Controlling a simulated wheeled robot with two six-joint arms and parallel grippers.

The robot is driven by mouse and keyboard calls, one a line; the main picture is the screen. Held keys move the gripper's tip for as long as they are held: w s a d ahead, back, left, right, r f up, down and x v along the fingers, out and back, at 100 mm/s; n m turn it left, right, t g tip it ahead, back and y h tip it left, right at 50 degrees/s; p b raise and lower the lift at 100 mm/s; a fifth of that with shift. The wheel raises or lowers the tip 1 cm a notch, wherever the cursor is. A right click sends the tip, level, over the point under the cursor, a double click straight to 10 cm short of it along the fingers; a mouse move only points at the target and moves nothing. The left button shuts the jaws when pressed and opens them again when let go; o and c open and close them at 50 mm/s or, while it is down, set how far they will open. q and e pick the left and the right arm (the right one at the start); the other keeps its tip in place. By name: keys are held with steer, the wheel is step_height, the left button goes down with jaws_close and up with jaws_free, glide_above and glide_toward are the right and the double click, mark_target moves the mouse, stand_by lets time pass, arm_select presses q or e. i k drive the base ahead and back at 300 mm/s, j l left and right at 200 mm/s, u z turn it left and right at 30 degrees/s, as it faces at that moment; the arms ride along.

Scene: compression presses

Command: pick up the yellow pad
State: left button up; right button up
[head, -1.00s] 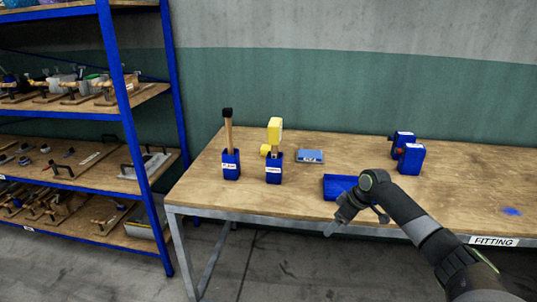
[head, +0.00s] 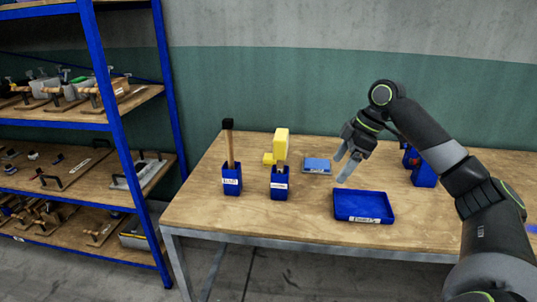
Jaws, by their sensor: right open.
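A small yellow piece (head: 268,158) lies low on the table, just behind and left of a holder; it is small, and I cannot tell for sure that it is the yellow pad. A larger yellow block (head: 281,143) tops a tool standing upright in a blue holder (head: 281,183). My right gripper (head: 346,166) is open and empty, pointing down above the table, to the right of both yellow things and apart from them. My left gripper is not in view.
A flat blue-grey item (head: 317,165) lies left of my right gripper. A blue tray (head: 363,207) sits at the table's front. A black-topped tool (head: 229,142) stands in another blue holder (head: 232,180). Blue boxes (head: 424,174) are at right. A blue shelf rack (head: 128,165) stands left.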

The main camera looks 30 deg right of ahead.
mark_target(267, 160)
steer(key=i+l, duration=0.25)
steer(key=i, duration=0.25)
steer(key=i+l, duration=0.2)
steer(key=i, duration=0.3)
steer(key=i+l, duration=0.25)
steer(key=i, duration=0.25)
